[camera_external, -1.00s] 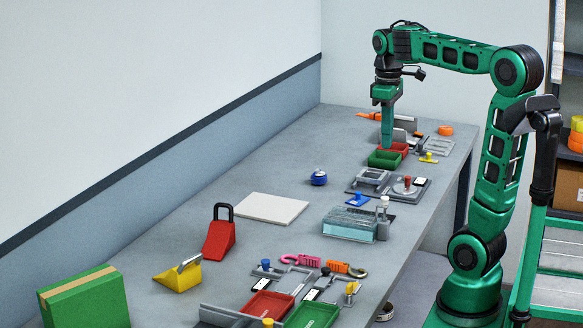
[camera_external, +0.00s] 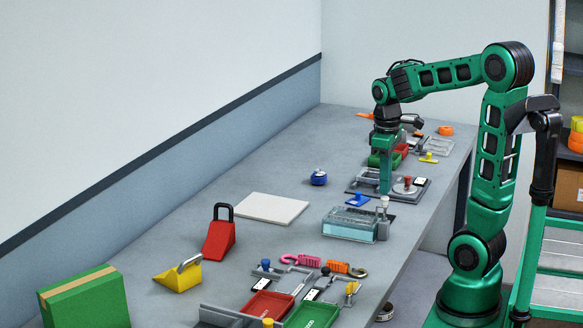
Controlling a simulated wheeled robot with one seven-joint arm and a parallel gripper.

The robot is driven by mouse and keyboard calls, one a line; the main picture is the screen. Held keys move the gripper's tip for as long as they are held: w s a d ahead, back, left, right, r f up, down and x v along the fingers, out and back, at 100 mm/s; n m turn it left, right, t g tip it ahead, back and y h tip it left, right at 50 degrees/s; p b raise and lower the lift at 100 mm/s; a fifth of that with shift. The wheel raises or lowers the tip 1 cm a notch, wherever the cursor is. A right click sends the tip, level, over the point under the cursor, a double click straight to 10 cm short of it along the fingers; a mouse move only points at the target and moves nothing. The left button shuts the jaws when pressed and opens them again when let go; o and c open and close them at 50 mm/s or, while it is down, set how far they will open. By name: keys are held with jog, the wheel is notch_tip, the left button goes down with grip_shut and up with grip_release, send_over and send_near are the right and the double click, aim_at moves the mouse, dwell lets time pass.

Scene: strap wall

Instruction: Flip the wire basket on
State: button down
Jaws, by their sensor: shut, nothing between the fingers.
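No thing in view is clearly a wire basket. A pale, ribbed, see-through container (camera_external: 350,224) in the middle of the table and a grey slatted frame (camera_external: 438,147) at the far right look closest, but I cannot tell. My gripper (camera_external: 385,190) points straight down, shut and empty, over a grey board (camera_external: 358,188). The board bears a red-topped knob (camera_external: 407,181), a small white-and-black switch plate (camera_external: 420,183) and a grey frame (camera_external: 369,175) partly hidden behind my gripper. Whether my fingertips touch the board I cannot tell.
Green (camera_external: 378,161) and red trays stand behind my gripper. A blue clip (camera_external: 357,199) lies in front, a blue ball-like thing (camera_external: 319,177) to the left. A white slab (camera_external: 271,208), red wedge (camera_external: 219,238) and yellow wedge (camera_external: 180,276) are nearer. The table's back left is clear.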

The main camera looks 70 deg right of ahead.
aim_at(384, 197)
jog(key=shift+f, duration=0.6)
notch_tip(384, 197, down, 4)
jog(key=shift+r, duration=0.25)
jog(key=shift+s+f, duration=0.1)
jog(key=shift+f, duration=0.35)
jog(key=shift+a, duration=0.1)
notch_tip(384, 197, up, 14)
jog(key=shift+w+r, duration=0.2)
dwell(0.4)
